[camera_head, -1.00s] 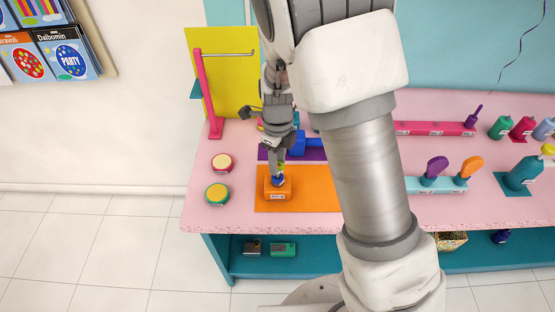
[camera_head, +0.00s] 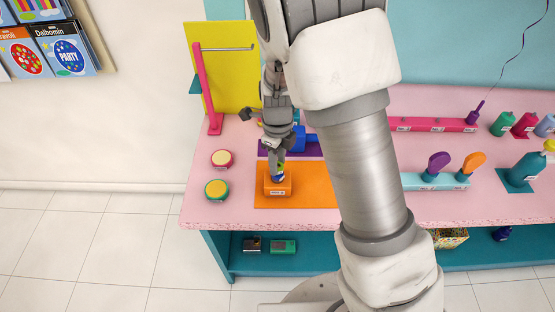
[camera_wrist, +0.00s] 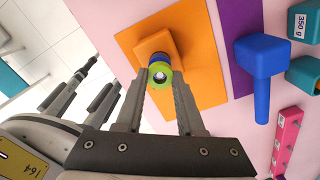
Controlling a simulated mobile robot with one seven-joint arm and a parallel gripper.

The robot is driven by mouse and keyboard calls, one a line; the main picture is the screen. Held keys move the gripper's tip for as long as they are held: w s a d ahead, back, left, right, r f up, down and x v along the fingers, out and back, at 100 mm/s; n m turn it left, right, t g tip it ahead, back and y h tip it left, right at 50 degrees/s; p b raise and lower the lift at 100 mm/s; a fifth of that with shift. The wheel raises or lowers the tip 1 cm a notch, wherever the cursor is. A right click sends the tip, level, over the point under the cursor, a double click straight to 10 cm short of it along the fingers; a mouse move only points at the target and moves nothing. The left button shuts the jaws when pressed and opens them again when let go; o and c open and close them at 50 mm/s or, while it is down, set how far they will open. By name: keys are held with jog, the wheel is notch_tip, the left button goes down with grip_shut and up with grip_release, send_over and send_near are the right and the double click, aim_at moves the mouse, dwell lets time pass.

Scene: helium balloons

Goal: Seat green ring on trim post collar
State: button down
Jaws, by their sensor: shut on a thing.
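The green ring (camera_wrist: 160,79) is between my gripper's fingertips (camera_wrist: 161,84) in the wrist view, and my gripper is shut on it. The post's pale round top shows through the middle of the ring. A dark blue collar (camera_wrist: 157,60) shows just beyond the ring. I cannot tell whether ring and collar touch. The post stands on an orange block (camera_wrist: 150,44). In the head view my gripper (camera_head: 279,168) points down over the orange block (camera_head: 278,189); the ring there is small and partly hidden by the fingers.
The block is on an orange mat (camera_head: 318,193) on the pink table (camera_head: 235,205). A blue object (camera_wrist: 262,70) lies on a purple mat (camera_wrist: 236,30) beside it. Two round tins (camera_head: 216,190) stand left. A pink stand (camera_head: 208,92) rises behind.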

jog(key=shift+f+b, duration=0.3)
jog(key=shift+f, duration=0.35)
jog(key=shift+c, duration=2.2)
grip_release()
notch_tip(320, 180, up, 18)
jog(key=p, duration=0.1)
jog(key=shift+f, duration=0.25)
